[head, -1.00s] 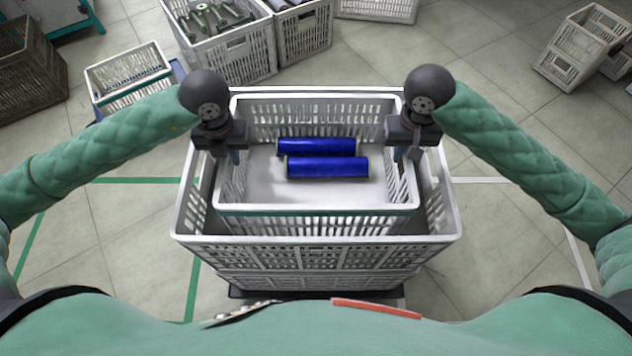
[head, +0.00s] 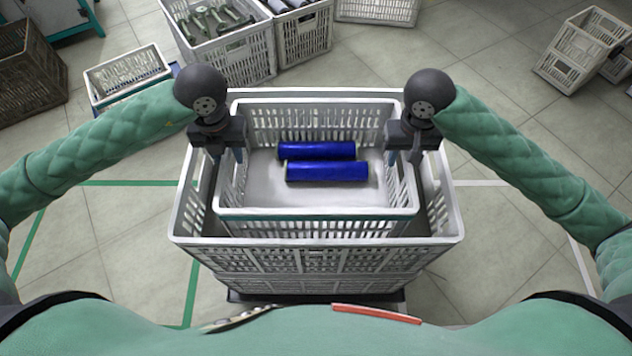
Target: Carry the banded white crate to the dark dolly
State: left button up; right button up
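The banded white crate (head: 316,213), with a teal band along its front rim, sits level inside the mouth of a larger white crate (head: 310,240). Two blue cylinders (head: 326,171) lie on its floor. A dark base (head: 236,296), likely the dark dolly, shows under the large crate stack; most of it is hidden. My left gripper (head: 226,155) straddles the banded crate's left wall, its fingers seemingly apart from it. My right gripper (head: 404,157) straddles the right wall in the same way. Both look open; finger contact is hard to see.
Another banded crate (head: 128,72) stands at the back left, beside a brown crate (head: 30,75). White crates with metal parts (head: 225,60) stand behind the stack. More crates (head: 582,50) are at the far right. The floor right of the stack is clear.

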pick_arm(q)
notch_tip(320, 180, up, 10)
jog(key=shift+f, duration=0.2)
pick_arm(e)
jog(key=shift+r, duration=6)
